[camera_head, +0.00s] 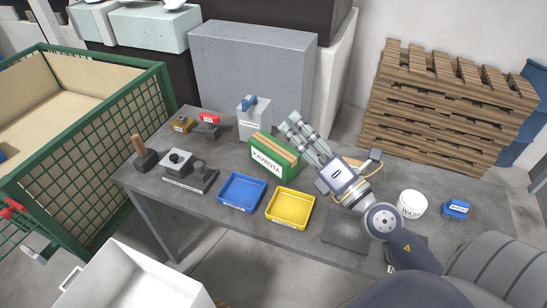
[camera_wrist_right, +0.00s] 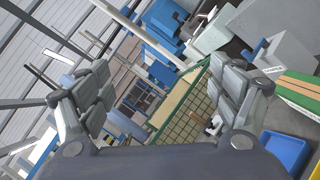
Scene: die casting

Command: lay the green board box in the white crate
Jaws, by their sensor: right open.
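The green board box (camera_head: 273,158), with tan boards in its open top and a white label, stands on the grey table. Its edge also shows at the right of the right wrist view (camera_wrist_right: 300,92). The white crate (camera_head: 133,280) is at the lower left of the head view, in front of the table and below its top; its inside looks empty. My right gripper (camera_head: 289,124) is open and empty, above the table just behind and to the right of the box, apart from it as far as I can tell. My left gripper is not in view.
A blue tray (camera_head: 241,192) and a yellow tray (camera_head: 290,207) lie in front of the box. A mallet (camera_head: 144,157) and metal parts are at the table's left. A white tub (camera_head: 411,204) and blue brush (camera_head: 456,209) are right. A green mesh cage (camera_head: 103,150) stands left.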

